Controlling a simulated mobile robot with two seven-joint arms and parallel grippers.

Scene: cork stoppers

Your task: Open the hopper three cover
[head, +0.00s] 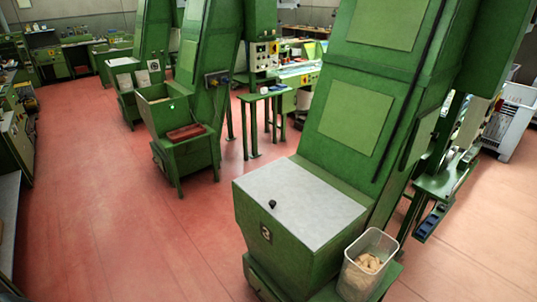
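The hopper three (262,258) is a green metal box with a "3" plate on its front, at the lower middle right of the head view. Its cover (308,196) is a flat light grey lid that lies shut on top. A small black knob (273,204) stands on the cover near its front left edge. The inside of the hopper is hidden under the cover. Neither of my grippers shows in the head view.
A clear bin (367,262) with cork-coloured contents stands right of the hopper. A tall green elevator (364,90) rises behind it. Another hopper (168,104) stands open farther back. Red floor (130,220) is free to the left. A green side table (262,95) stands behind.

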